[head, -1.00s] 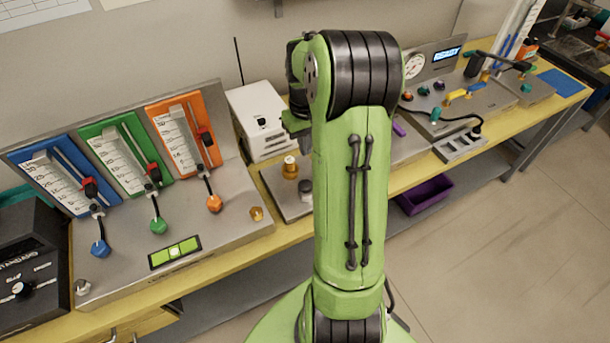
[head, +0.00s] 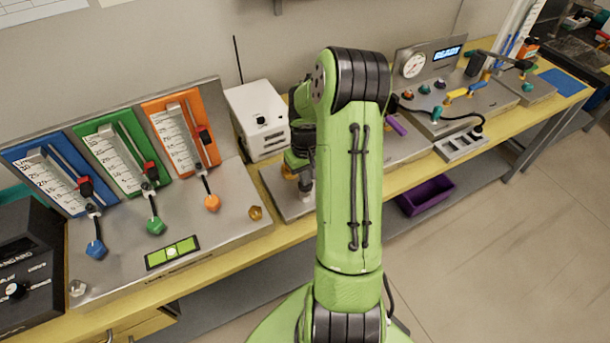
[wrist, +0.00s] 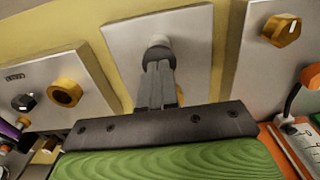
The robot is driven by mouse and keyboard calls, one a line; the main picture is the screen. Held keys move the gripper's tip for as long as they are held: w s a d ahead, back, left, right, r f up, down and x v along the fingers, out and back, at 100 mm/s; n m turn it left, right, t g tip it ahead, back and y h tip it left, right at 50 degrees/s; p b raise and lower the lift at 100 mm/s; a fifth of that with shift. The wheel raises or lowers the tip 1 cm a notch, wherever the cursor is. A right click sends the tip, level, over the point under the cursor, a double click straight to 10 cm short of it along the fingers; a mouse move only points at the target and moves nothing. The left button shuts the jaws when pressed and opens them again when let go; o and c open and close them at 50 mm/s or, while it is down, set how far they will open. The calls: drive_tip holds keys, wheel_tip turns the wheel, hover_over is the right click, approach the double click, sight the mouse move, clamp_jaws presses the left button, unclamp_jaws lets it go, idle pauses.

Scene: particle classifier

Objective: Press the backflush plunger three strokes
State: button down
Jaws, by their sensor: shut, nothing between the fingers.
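My gripper (wrist: 158,80) is shut with nothing between its fingers. In the wrist view it points down over a small metal plate (wrist: 120,35) on the bench. A short pale grey knob (wrist: 160,41) on that plate shows just beyond the fingertips, and I cannot tell whether they touch it. In the head view my wrist hangs over the same plate (head: 276,187). I cannot tell for sure which fitting is the plunger.
A white box with an antenna (head: 260,115) stands behind the plate. The blue, green and orange slider panel (head: 125,155) is at left. A gauge console (head: 440,95) with a display reading READY is at right. A purple bin (head: 425,195) sits on the lower shelf.

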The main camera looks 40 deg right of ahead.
drive_tip(key=shift+f+b, duration=1.15)
drive_tip(key=shift+f, duration=0.35)
drive_tip(key=shift+s+a+r, duration=0.1)
drive_tip(key=shift+s, duration=0.1)
drive_tip(key=shift+w, duration=0.1)
wheel_tip(320, 180, up, 14)
drive_tip(key=p, duration=0.4)
drive_tip(key=shift+r, duration=0.15)
drive_tip(key=shift+w, duration=0.1)
